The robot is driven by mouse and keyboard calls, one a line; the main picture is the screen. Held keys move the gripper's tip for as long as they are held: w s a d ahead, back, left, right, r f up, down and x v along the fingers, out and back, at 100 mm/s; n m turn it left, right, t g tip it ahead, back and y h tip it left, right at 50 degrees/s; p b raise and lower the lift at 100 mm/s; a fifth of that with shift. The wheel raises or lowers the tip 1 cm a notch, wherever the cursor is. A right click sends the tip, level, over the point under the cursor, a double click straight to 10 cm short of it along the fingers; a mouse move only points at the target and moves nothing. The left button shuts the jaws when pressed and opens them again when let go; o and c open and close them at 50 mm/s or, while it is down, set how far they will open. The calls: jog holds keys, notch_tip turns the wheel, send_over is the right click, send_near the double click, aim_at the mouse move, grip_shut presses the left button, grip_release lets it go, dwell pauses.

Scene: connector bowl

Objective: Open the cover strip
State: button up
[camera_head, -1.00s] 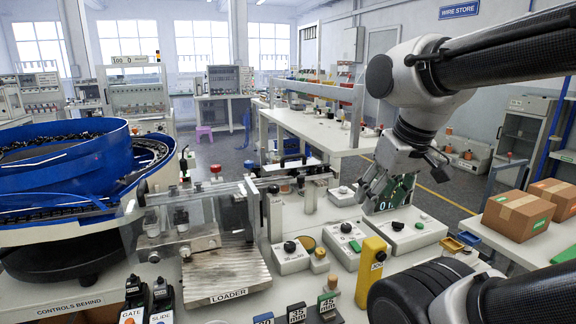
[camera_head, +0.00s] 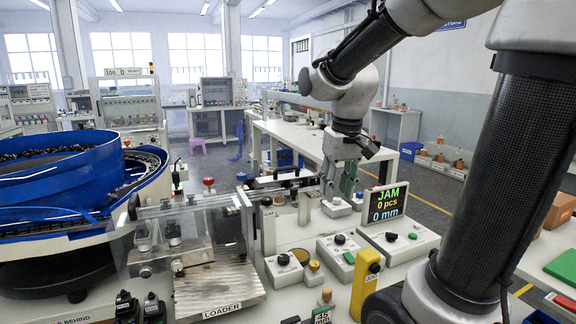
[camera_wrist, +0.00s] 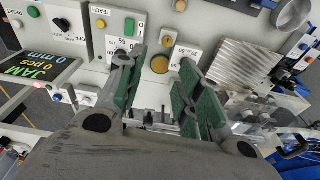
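My gripper (camera_head: 340,192) hangs pointing down at the right end of a long dark strip-like bar (camera_head: 283,183) on the feeder rail, in the head view. That bar may be the cover strip; no label on it is readable. In the wrist view my gripper (camera_wrist: 163,62) has its green-padded fingers apart, with nothing held between them. I cannot tell whether the fingers touch the rail. Metal parts (camera_wrist: 158,116) show between the finger bases, partly hidden by my gripper body.
The display (camera_head: 387,203) reads JAM, 0 pcs, 0 mm, close right of my gripper. Control boxes (camera_head: 340,247) with knobs and a yellow post (camera_head: 366,280) stand in front. A clear guard (camera_head: 215,222) over the loader plate (camera_head: 212,292) and a blue bowl (camera_head: 60,185) lie left.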

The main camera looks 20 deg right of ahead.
jog(key=w+m, duration=0.9)
jog(key=w, duration=1.5)
jog(key=w+r+m, duration=0.4)
jog(key=r+m, duration=0.1)
jog(key=m, duration=0.3)
send_over(285, 176)
jog(key=s, duration=0.2)
jog(key=shift+t, duration=0.3)
jog(key=f, duration=0.8)
jog(key=shift+d, duration=0.2)
grip_shut()
